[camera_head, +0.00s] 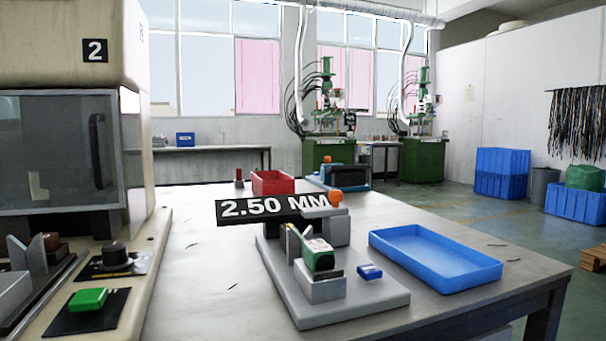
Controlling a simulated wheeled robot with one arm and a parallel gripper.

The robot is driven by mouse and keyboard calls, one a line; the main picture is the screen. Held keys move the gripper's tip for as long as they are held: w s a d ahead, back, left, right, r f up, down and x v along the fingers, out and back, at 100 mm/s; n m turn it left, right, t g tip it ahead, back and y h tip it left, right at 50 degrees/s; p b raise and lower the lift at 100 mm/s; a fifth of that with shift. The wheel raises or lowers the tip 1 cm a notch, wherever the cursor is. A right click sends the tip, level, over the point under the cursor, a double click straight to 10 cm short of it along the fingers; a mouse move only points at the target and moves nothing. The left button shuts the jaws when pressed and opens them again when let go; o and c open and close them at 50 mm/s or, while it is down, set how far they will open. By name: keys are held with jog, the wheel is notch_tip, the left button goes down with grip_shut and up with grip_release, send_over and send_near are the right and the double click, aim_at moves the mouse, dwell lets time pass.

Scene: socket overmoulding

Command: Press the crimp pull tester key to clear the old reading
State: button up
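My gripper is not in view. On the table in the middle stands a grey bench device (375,312) with a flat base and upright blocks. A black sign (270,208) reading "2.50 MM" is at its top, beside an orange knob (336,199). A small blue key-like block (369,271) sits on the right of the base. A green and white block (319,256) rests on the front grey block. No label names the crimp pull tester. A smaller blue and dark device (346,177) stands farther back; its face is too small to read.
A large machine marked 2 (62,45) fills the left, with a green button (89,299) and black knob (115,254). An empty blue tray (435,282) lies right on the table (200,240). A red bin (272,183) is behind. The table's left-middle is mostly clear.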

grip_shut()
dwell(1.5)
